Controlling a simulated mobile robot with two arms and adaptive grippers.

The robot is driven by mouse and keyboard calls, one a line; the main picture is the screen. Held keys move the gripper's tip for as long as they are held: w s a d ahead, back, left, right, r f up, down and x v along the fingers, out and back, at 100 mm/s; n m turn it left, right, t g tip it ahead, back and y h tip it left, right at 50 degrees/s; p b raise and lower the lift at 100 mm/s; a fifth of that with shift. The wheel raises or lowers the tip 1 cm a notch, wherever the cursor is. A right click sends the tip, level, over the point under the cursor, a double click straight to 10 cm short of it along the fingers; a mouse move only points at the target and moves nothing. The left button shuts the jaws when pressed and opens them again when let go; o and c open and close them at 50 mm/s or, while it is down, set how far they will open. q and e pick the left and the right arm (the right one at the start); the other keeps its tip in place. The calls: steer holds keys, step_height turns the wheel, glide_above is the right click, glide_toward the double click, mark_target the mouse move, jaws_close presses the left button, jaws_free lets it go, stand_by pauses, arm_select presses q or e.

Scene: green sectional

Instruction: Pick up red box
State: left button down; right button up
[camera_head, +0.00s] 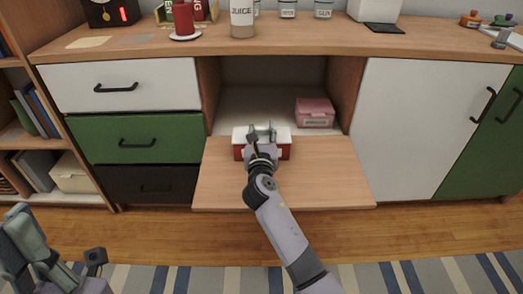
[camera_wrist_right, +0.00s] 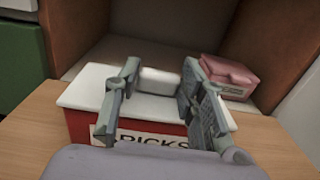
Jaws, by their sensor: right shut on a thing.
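The red box (camera_head: 241,150) has a white lid and sits on the fold-down wooden flap in front of the open cabinet bay. In the right wrist view the red box (camera_wrist_right: 82,124) shows a label reading "BRICKS", partly hidden by my gripper. My right gripper (camera_head: 262,133) is over the box. Its fingers (camera_wrist_right: 158,88) stand on either side of the raised white handle (camera_wrist_right: 160,80) on the lid and are shut on it. The box rests level on the flap, as far as I can see. My left gripper (camera_head: 28,243) is at the lower left, partly cut off and away from the box.
A pink box (camera_head: 314,112) stands inside the bay at the right. The flap (camera_head: 335,175) is bare on both sides of the red box. The bay's side walls flank it. A juice cup (camera_head: 242,20) and a red candle-like item (camera_head: 183,18) stand on the counter above.

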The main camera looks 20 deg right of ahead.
steer(key=shift+f, duration=0.1)
jaws_close()
